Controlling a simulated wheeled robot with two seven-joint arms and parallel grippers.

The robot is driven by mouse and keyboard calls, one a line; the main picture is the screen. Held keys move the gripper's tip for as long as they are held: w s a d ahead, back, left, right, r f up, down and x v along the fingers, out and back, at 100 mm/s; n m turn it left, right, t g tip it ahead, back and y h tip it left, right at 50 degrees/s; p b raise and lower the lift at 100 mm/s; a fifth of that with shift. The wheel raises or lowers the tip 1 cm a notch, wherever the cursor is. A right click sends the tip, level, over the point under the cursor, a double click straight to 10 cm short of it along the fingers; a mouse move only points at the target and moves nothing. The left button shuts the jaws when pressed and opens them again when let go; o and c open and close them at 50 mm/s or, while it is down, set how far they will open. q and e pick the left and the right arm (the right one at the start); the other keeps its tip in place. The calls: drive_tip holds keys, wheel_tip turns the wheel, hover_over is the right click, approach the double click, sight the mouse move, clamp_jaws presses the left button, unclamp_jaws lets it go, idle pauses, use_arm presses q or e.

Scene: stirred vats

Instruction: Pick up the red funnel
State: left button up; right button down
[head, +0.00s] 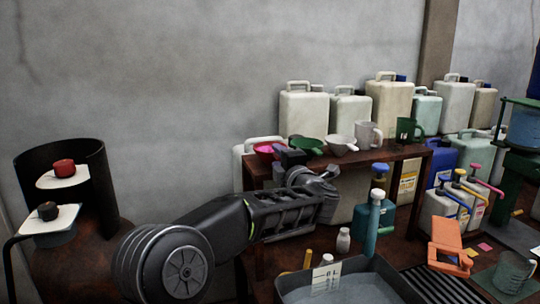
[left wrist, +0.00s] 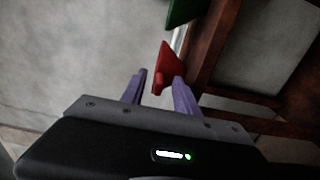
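The red funnel (head: 264,148), pink inside, sits at the left end of the brown wooden shelf (head: 385,153). In the left wrist view the red funnel (left wrist: 168,64) lies just ahead of my left gripper (left wrist: 159,80). The fingers are apart, and I see no grip on the funnel. My right gripper is not in view.
A green funnel (head: 309,146) stands close to the right of the red one, then a white funnel (head: 341,143) and a white jug (head: 369,134). Pale canisters (head: 304,112) stand behind. A grey basin (head: 350,283) and a small white bottle (head: 343,240) are below.

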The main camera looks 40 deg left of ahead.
use_arm(q)
drive_tip(key=shift+c, duration=0.5)
clamp_jaws()
idle(0.6)
